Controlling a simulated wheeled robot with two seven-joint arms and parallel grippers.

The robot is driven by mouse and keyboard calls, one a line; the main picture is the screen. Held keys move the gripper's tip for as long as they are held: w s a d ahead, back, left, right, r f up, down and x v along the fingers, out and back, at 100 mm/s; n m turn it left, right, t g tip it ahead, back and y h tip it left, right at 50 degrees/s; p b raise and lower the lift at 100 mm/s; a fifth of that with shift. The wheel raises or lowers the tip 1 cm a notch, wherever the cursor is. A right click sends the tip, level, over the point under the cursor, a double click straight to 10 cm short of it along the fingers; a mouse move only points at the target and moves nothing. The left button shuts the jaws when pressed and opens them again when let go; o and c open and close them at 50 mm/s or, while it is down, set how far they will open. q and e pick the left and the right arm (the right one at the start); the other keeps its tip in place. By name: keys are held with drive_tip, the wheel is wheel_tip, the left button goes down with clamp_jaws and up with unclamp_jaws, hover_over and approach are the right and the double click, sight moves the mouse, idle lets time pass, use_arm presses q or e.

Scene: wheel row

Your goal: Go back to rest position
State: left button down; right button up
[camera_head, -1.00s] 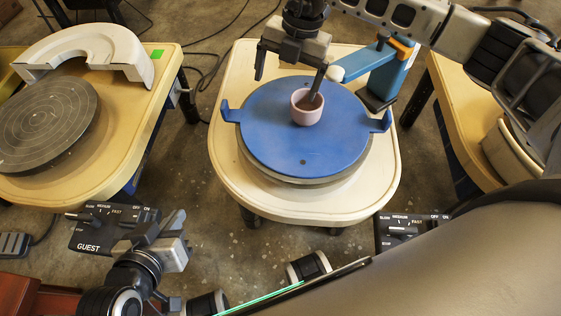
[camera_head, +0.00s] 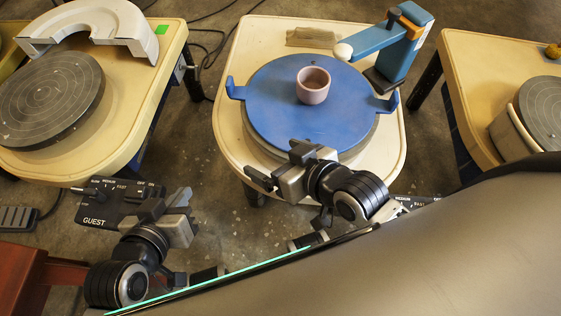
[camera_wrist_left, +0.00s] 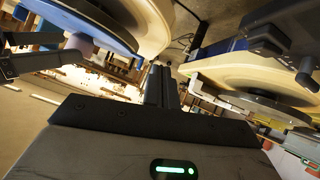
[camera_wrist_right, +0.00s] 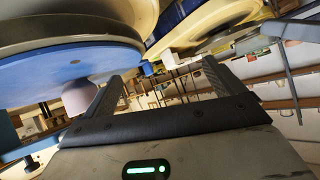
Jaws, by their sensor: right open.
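My right gripper (camera_head: 276,163) is open and empty, at the near edge of the middle wheel table, apart from the cup. In the right wrist view its two fingers (camera_wrist_right: 160,85) stand wide apart with nothing between them. My left gripper (camera_head: 168,206) is at the lower left, in front of the control box marked GUEST. In the left wrist view its fingers (camera_wrist_left: 162,85) are together, with nothing seen between them. A small pinkish cup (camera_head: 313,88) stands upright on the blue round bat (camera_head: 270,125). The cup also shows in the right wrist view (camera_wrist_right: 79,98).
A blue stand (camera_head: 398,52) with a white ball tip is behind the bat, and a tan block (camera_head: 313,38) lies at the table's back. Side wheel tables stand left (camera_head: 120,125) and right (camera_head: 460,100). Control boxes (camera_head: 97,210) sit near both grippers.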

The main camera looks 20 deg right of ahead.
drive_tip(key=shift+s+f+g, duration=0.3)
drive_tip(key=shift+s+f, duration=0.1)
drive_tip(key=shift+s, duration=0.2)
